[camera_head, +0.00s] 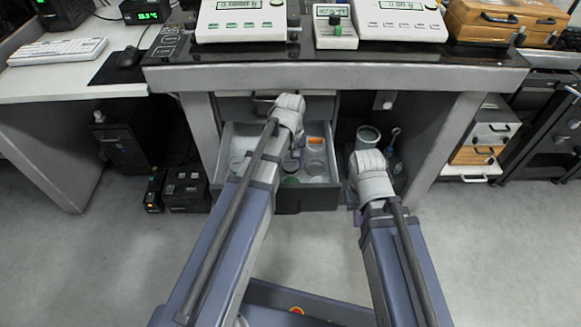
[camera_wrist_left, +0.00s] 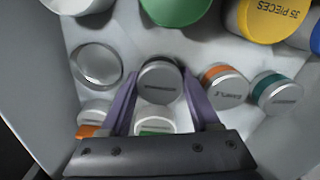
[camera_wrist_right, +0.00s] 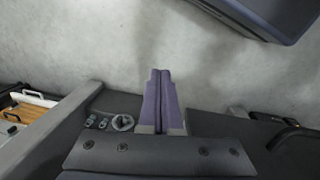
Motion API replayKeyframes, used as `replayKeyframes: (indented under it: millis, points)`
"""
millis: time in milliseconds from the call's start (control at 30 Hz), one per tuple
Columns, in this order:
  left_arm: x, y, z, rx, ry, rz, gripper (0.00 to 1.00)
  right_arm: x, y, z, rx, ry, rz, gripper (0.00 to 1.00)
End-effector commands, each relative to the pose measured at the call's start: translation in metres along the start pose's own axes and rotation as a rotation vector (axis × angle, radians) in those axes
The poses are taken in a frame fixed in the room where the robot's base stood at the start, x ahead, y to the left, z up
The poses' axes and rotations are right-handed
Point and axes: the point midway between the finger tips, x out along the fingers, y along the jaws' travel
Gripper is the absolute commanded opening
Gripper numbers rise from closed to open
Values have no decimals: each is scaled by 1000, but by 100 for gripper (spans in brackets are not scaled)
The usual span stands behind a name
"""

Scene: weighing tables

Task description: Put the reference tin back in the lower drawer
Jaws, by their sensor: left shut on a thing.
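The reference tin (camera_wrist_left: 160,82), a round tin with a grey lid and small dark lettering, is between the purple fingers of my left gripper (camera_wrist_left: 160,76), which is shut on it. It is inside the open drawer (camera_head: 305,200), among other tins; I cannot tell whether it touches the drawer floor. In the head view my left wrist hides the tin and fingers. My right gripper (camera_wrist_right: 160,76) is shut and empty, its fingertips together, in front of the open bay right of the drawer.
Around the held tin are an orange-banded tin (camera_wrist_left: 226,87), a teal-banded tin (camera_wrist_left: 277,92), an empty glass ring or dish (camera_wrist_left: 97,64), a green lid (camera_wrist_left: 176,8) and a yellow-lidded tin (camera_wrist_left: 270,18). The table edge (camera_head: 335,76) overhangs the drawer. Open floor lies in front.

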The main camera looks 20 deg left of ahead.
Motion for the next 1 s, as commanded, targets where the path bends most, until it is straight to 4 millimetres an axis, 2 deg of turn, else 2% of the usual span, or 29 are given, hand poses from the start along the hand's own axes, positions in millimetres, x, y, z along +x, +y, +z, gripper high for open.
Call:
replayKeyframes:
  millis: [300,333,400,433,767,1000]
  points:
    - [3,0,0,0,0,0,0,3,0,0,-1,0,-1,0]
    - [2,0,0,0,0,0,65,2,0,0,-1,0,-1,0]
    - [2,0,0,0,0,0,73,2,0,0,-1,0,-1,0]
    - [2,0,0,0,0,0,75,2,0,0,-1,0,-1,0]
    - [0,0,0,0,0,0,75,0,0,0,0,0,0,0]
    - [-16,0,0,0,0,0,75,-16,2,1,2,-1,1,0]
